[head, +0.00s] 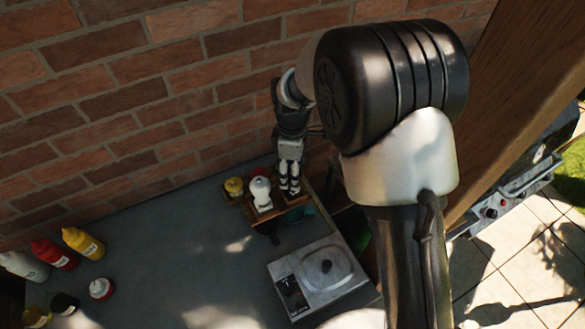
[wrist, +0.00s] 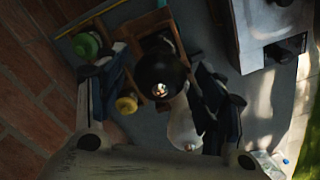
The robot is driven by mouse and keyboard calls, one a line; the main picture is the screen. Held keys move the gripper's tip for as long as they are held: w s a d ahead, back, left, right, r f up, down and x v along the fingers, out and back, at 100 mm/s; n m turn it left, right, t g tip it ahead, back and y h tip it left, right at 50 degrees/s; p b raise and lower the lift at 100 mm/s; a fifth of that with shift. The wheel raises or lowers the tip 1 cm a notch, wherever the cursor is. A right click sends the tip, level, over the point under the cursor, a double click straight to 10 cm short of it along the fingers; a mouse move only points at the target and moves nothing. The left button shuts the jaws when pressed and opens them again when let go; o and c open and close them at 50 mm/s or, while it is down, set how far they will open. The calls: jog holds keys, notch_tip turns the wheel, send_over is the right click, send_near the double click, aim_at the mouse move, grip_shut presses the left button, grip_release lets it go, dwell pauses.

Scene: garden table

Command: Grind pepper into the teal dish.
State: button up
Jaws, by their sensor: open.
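A dark round-topped mill (wrist: 161,72) with a small shiny knob, seemingly the pepper mill, stands in a wooden rack. My gripper (wrist: 158,92) is open, with one finger on each side of the mill; I cannot tell whether they touch it. In the head view my gripper (head: 290,178) points down over the rack's right part and hides the mill. A teal piece, probably the dish (head: 299,213), shows just in front of the rack, partly covered. I cannot make the dish out clearly in the wrist view.
The wooden rack (head: 237,201) also holds a yellow-topped container (head: 234,186) and a white one (head: 261,190), close to my gripper. A brick wall (head: 150,95) rises behind. A white scale-like appliance (head: 318,277) stands in front. Bottles (head: 82,242) stand left; the middle tabletop is clear.

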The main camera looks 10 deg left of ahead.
notch_tip(320, 180, up, 12)
dwell(0.7)
